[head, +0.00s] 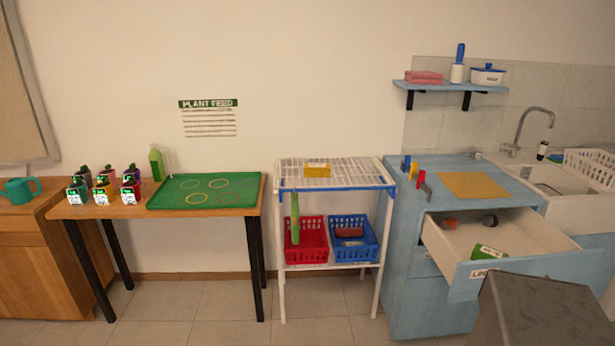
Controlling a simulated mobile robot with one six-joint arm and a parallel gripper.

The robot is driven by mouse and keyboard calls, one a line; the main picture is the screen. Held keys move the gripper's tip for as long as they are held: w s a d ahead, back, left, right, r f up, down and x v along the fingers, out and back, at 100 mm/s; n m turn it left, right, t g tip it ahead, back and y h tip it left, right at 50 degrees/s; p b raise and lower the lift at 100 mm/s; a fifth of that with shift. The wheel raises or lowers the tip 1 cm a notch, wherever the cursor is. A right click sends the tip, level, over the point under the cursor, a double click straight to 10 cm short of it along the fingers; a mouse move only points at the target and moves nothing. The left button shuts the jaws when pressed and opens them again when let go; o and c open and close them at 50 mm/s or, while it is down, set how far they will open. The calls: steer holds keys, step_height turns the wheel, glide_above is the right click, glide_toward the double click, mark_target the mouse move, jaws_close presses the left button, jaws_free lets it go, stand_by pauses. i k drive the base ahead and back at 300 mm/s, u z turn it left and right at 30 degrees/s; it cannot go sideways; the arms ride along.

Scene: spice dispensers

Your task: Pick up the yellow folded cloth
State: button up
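A small yellow folded cloth (317,170) lies on the wire top of the white rack (287,215), toward its back and left of the middle. A flat yellow-orange sheet (472,185) lies spread on the blue counter to the right; I cannot tell whether it is cloth or a mat. My gripper is not in view.
An open drawer (508,263) juts out below the blue counter (405,180), right of the rack. Red (306,253) and blue (353,255) baskets sit on the rack's lower shelf. A table with a green tray (160,202) stands left. A grey block (550,310) fills the lower right corner.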

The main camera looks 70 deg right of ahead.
mark_target(310, 170)
steer(key=z, duration=0.15)
steer(key=i, duration=1.8)
steer(key=z, duration=4.9)
steer(key=i, duration=0.15)
steer(key=u, duration=3.25)
